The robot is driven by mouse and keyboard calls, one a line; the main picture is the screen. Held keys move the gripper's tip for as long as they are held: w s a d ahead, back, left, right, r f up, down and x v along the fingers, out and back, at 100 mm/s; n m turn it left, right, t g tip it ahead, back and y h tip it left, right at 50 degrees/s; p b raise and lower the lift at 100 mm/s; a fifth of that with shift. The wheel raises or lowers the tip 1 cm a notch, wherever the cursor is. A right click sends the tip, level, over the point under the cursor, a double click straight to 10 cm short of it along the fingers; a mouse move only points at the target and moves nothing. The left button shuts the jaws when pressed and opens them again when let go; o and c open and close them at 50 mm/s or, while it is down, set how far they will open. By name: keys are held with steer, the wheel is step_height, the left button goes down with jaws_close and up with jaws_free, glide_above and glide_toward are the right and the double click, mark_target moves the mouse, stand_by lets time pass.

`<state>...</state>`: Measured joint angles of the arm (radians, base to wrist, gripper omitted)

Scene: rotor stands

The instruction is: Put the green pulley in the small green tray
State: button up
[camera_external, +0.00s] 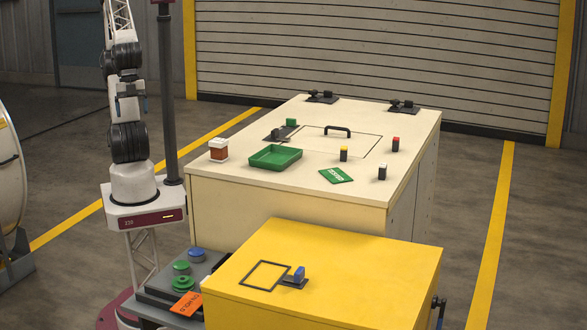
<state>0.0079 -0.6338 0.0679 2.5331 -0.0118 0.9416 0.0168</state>
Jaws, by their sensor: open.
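A green round stepped piece (183,283), which looks like the green pulley, sits on a dark block at the lower left, beside the yellow cabinet. A second green round piece (181,268) is just behind it, and their exact shapes are too small to tell. The small green tray (275,157) lies empty on the cream cabinet top, towards its left edge. My gripper (131,105) hangs in front of my folded arm at the left, open and empty. It is well above and left of the green pieces and apart from everything.
A blue round piece (197,254) and an orange tag (186,303) share the dark block. The cream cabinet (290,200) carries a black handle (337,130), a green card (336,175), small coloured blocks and dark stands. The yellow cabinet (330,265) holds a blue piece (299,273) on a stand.

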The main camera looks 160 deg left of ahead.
steer(key=shift+w, duration=0.15)
steer(key=shift+c, duration=0.3)
steer(key=n+g, duration=0.3)
steer(key=n, duration=1.1)
glide_above(180, 282)
step_height(180, 282, down, 37)
steer(key=shift+r, duration=0.1)
steer(key=shift+f, duration=0.3)
steer(key=shift+f, duration=1.3)
